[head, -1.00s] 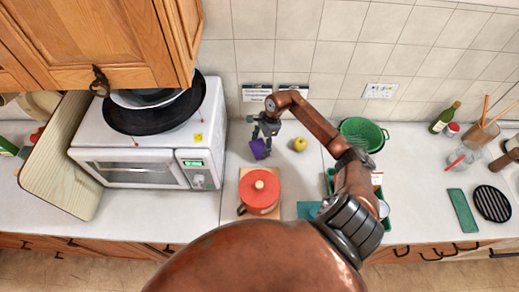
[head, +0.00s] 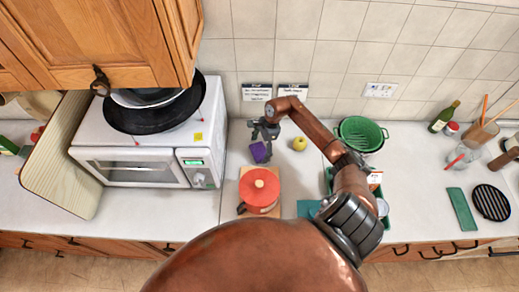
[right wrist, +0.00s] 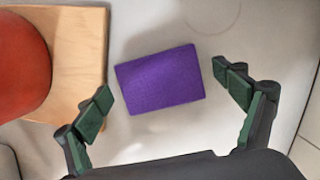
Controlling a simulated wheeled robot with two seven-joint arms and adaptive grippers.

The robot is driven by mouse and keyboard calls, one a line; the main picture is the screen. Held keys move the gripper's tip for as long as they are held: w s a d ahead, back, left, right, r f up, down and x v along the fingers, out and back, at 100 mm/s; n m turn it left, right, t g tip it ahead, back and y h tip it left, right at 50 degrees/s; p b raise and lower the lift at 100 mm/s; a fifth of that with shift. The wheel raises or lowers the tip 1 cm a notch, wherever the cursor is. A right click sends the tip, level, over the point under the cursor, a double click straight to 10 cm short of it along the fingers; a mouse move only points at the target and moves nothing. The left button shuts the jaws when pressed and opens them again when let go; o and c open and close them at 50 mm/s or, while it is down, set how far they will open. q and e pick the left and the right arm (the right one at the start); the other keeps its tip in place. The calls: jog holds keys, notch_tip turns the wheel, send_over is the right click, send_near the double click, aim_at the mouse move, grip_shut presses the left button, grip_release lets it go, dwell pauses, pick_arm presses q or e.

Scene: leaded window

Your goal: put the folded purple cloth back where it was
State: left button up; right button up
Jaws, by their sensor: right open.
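The folded purple cloth (head: 260,152) lies on the pale counter behind the red pot, between the microwave and the yellow apple. In the right wrist view the cloth (right wrist: 160,79) lies flat, slightly turned, with clear space between it and both fingers. My right gripper (head: 266,133) is above and behind the cloth. Its fingers (right wrist: 168,95) are spread wide, one on each side of the cloth, and hold nothing. My left gripper is not in view.
The red lidded pot (head: 260,188) stands on a wooden board (right wrist: 80,60) close to the cloth. A yellow apple (head: 299,144) sits to the right. The microwave (head: 150,150) stands to the left. A green colander (head: 361,133) is farther right.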

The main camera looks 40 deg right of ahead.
jog(key=shift+r, duration=0.2)
jog(key=b+v, duration=0.2)
jog(key=v, duration=1)
jog(key=shift+b, duration=0.4)
